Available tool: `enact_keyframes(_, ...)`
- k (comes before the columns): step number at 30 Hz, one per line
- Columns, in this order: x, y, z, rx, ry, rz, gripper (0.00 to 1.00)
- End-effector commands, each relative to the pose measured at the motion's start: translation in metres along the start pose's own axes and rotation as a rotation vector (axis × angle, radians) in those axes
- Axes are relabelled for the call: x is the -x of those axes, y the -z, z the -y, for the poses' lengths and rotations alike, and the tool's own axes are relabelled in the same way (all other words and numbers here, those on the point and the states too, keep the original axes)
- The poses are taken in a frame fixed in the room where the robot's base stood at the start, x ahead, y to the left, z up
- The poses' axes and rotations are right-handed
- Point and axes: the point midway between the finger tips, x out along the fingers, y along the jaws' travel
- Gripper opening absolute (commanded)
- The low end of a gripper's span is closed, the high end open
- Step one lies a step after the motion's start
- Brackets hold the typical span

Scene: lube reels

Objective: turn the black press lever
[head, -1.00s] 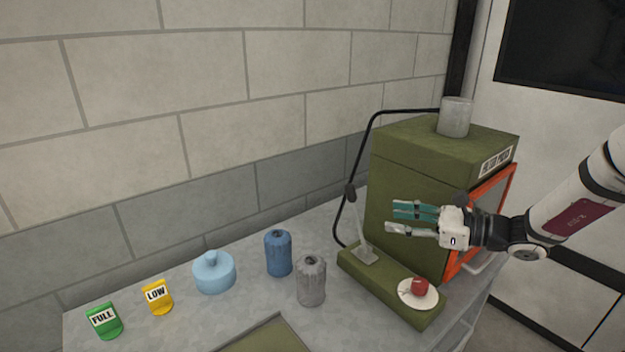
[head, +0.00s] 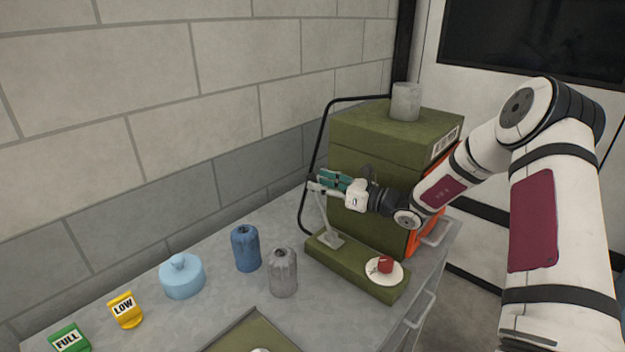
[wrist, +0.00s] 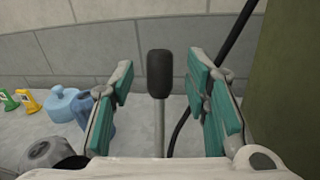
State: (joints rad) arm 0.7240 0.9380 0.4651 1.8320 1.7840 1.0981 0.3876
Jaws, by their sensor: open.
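The press lever has a grey shaft (head: 323,217) rising from the green base, leaning slightly. Its black knob (wrist: 159,73) stands upright between the fingers of my gripper (wrist: 160,95) in the wrist view, with a gap on both sides. In the head view, my gripper (head: 319,181) is at the lever's top, its teal-padded fingers hiding most of the knob. My gripper is open and holds nothing.
A green machine box (head: 372,160) stands close behind my gripper, with a grey cup (head: 405,101) on top. The green base (head: 355,265) carries a red-knobbed white disc (head: 396,274). A grey can (head: 283,273), blue can (head: 245,249) and light-blue lidded pot (head: 182,276) stand left.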

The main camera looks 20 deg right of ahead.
Motion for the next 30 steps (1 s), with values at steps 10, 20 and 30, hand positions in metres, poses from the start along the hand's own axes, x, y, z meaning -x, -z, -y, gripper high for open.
enact_keyframes(10,-0.032,0.001,0.0,0.0,0.0,-0.001,0.43)
enact_keyframes(20,-0.033,0.0,0.0,0.0,0.0,-0.001,0.32)
enact_keyframes(30,-0.033,0.0,0.0,0.001,0.0,0.0,0.0)
